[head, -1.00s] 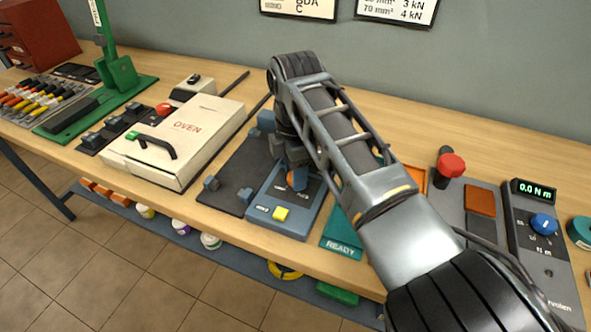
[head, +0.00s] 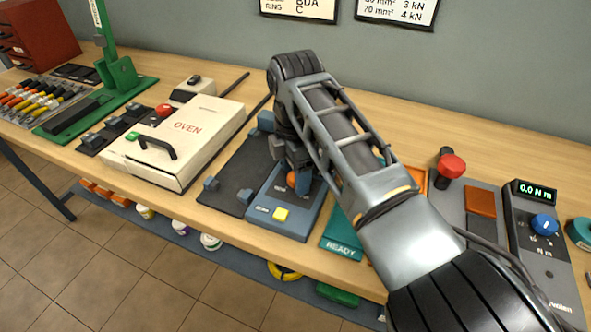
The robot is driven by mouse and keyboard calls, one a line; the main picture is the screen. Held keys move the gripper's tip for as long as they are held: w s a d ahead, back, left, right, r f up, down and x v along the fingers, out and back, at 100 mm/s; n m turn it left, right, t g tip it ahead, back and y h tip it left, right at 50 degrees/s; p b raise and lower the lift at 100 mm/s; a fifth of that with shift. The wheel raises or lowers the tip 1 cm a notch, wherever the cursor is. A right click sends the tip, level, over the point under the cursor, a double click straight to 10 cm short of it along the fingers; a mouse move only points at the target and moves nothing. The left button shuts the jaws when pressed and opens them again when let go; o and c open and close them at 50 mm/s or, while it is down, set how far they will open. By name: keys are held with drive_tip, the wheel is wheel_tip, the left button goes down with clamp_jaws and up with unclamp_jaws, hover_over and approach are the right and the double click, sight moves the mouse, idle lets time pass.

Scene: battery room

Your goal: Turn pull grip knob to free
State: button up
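The blue-grey pull unit (head: 262,212) sits near the bench's front edge, with a yellow button (head: 281,214) on its sloped face. A small orange part (head: 291,180) shows on it, partly covered by my gripper; it may be the grip knob. My gripper (head: 298,180) points down over this unit, right at the orange part. My wrist and forearm hide most of the fingers, so I cannot tell whether they are open or touching the knob. The knob's markings are not readable.
A dark plate with grey blocks (head: 228,183) adjoins the unit on the left, then a cream oven (head: 178,140). A teal READY box (head: 343,240) stands close on the right. Farther right are a red knob (head: 452,166) and a torque tester (head: 541,240) reading 0.0 N m.

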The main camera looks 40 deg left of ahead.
wheel_tip(320, 180, up, 8)
drive_tip(key=shift+f+b, duration=0.1)
drive_tip(key=shift+b, duration=0.4)
idle(0.6)
